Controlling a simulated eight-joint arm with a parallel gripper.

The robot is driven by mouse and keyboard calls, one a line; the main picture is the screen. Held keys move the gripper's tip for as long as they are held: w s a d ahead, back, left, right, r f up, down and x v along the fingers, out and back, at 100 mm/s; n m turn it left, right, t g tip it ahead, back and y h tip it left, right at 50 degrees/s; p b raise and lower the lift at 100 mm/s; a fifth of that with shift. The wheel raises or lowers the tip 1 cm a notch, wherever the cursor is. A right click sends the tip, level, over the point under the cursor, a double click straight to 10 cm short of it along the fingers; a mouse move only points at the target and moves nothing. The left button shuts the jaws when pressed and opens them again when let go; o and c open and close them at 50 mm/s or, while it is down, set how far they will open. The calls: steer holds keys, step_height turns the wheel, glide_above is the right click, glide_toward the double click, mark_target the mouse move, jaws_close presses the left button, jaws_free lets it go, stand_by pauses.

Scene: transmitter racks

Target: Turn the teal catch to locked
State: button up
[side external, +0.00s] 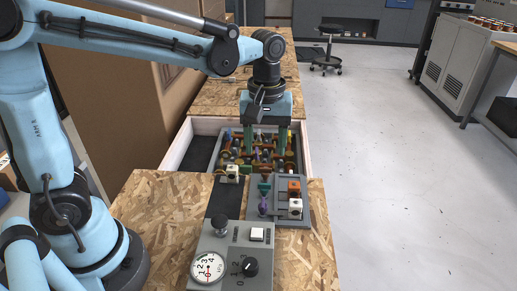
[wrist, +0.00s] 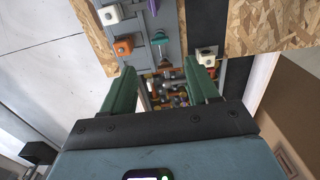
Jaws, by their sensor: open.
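The teal catch (side external: 264,186) sits on a grey panel (side external: 292,220), on its left side near the drawer edge. In the wrist view the teal catch (wrist: 160,37) is just beyond my fingertips. A purple catch (side external: 264,205) is beside it, nearer the side camera. My gripper (side external: 265,152) is open, pointing down over the open drawer, behind the teal catch and apart from it. In the wrist view my gripper (wrist: 160,72) has its two green fingers spread wide with nothing held. I cannot tell the catch's lock position.
The open drawer (side external: 306,150) holds many coloured knobs and parts below my fingers. On the panel are an orange block (side external: 294,187) and a white block (side external: 295,208). Another white block (side external: 232,172) stands left. A grey gauge box (side external: 230,255) is in front.

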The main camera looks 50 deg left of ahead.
mark_target(264, 184)
step_height(264, 184, down, 11)
steer(key=shift+r, duration=0.15)
stand_by(0.4)
steer(key=c, duration=1)
steer(key=shift+c, duration=0.2)
